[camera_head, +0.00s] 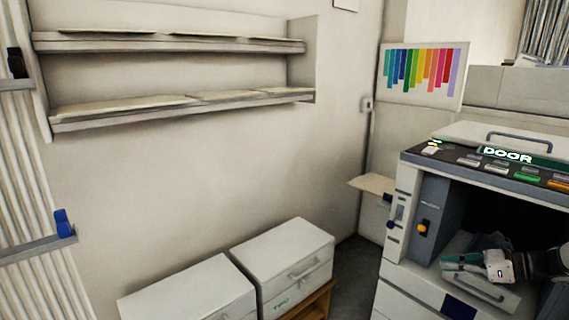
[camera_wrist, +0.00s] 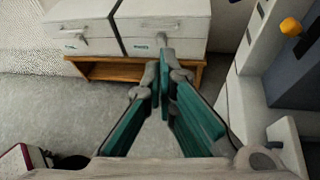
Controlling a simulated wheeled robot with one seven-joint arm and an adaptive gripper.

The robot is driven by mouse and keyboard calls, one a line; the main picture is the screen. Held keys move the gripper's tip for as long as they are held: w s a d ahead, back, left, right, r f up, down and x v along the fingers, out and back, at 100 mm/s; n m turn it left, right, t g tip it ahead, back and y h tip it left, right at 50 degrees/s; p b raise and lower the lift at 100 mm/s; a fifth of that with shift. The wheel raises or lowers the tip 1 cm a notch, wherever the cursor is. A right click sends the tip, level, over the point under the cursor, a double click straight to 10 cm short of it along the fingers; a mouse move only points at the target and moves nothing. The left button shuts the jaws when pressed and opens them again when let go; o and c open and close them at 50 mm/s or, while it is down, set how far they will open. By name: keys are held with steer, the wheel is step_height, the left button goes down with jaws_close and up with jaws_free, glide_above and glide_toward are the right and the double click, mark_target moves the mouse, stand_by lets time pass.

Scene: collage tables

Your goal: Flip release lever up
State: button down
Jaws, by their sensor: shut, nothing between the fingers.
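A machine (camera_head: 398,275) with a lit DOOR panel stands at the right of the head view, its front bay open and dark inside. A small orange lever or knob (camera_head: 422,228) sits on the grey panel at the bay's left side. It also shows at the upper right of the wrist view (camera_wrist: 290,26). I cannot tell for sure whether it is the release lever. My gripper (camera_head: 446,260) is in front of the bay, lower and to the right of the orange part. In the wrist view my gripper (camera_wrist: 161,78) has its teal fingers together, empty and apart from the orange part.
Two white drawer boxes (camera_head: 283,252) sit on a low wooden stand (camera_wrist: 110,72) left of the machine. Wall shelves (camera_head: 180,113) hang at the upper left. A grey handle on a white block (camera_wrist: 276,143) is at the wrist view's lower right.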

steer(key=s+a+r+n+g+h, duration=0.1)
steer(key=s+a+r+n+g, duration=0.2)
steer(key=s+a+r+n, duration=0.4)
steer(key=s+a+r+n+g+h, duration=0.1)
steer(key=s+a+r+n+g, duration=0.1)
steer(key=a+r, duration=0.5)
steer(key=s+a+r+n+g+h, duration=0.1)
steer(key=s+a+r+n+g, duration=0.3)
steer(key=a, duration=0.6)
steer(key=s+a+r+n+h, duration=0.2)
steer(key=s+a+n, duration=0.15)
steer(key=s, duration=0.45)
steer(key=s+a+r+n+h, duration=0.1)
steer(key=s+a+n+h, duration=0.1)
steer(key=s+n, duration=0.45)
steer(key=s+d+f+n+t+h, duration=0.1)
steer(key=s+n+h, duration=0.1)
steer(key=s, duration=0.5)
steer(key=s+d+f+n+h, duration=0.1)
steer(key=s+n, duration=0.1)
steer(key=s, duration=0.4)
step_height(320, 180, up, 23)
steer(key=t+p, duration=0.3)
steer(key=p, duration=1.9)
steer(key=shift+s+r+t, duration=0.2)
steer(key=shift+s+t, duration=0.05)
steer(key=shift+t, duration=0.15)
